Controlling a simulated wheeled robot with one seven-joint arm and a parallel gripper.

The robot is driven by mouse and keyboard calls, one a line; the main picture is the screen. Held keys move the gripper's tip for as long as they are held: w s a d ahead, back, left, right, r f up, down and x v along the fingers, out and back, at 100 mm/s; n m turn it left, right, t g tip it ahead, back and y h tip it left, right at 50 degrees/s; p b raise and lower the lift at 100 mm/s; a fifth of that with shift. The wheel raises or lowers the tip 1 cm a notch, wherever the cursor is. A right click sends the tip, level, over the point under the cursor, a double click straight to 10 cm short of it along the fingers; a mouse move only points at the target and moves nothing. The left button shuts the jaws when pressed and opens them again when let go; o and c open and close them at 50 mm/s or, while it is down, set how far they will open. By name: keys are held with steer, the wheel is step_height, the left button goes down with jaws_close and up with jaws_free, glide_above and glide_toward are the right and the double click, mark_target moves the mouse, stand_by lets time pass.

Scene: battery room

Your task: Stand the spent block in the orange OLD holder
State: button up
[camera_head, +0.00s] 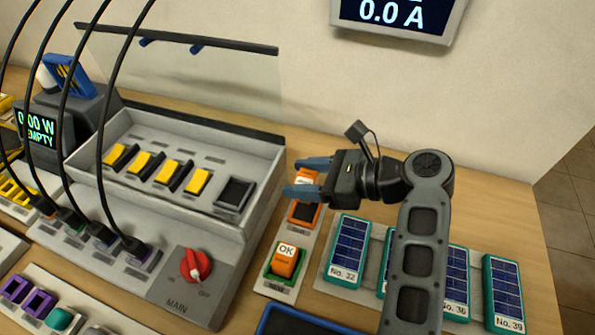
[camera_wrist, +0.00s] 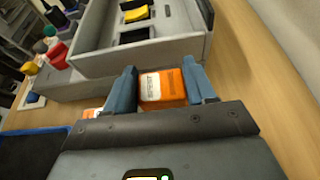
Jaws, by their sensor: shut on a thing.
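My gripper (camera_head: 308,178) is shut on an orange block with a white label, the spent block (camera_head: 304,174). One blue finger is on each side of the block, which also shows between the fingertips in the wrist view (camera_wrist: 163,88). The orange OLD holder (camera_head: 303,213) is just below the block in the head view, with a dark recess showing. I cannot tell whether the block's lower end touches the holder. In front of it, an orange block marked OK (camera_head: 285,261) stands in the green NEW holder (camera_head: 276,283).
A grey cabinet (camera_head: 209,227) with yellow switches and one dark empty slot stands close left of the holders. A red MAIN knob (camera_head: 195,265) is on its front. Several numbered solar cards (camera_head: 348,248) lie to the right. A blue-rimmed tray (camera_head: 300,316) is in front.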

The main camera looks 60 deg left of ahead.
steer(key=shift+f+b, duration=2.85)
steer(key=shift+b, duration=0.15)
steer(key=shift+w+d+r+p, duration=0.1)
steer(key=shift+p, duration=1)
steer(key=shift+f, duration=0.6)
steer(key=o, duration=0.8)
steer(key=shift+p+v, duration=1.6)
steer(key=shift+v, duration=1.3)
steer(key=shift+p+v, duration=0.4)
steer(key=shift+v, duration=2.2)
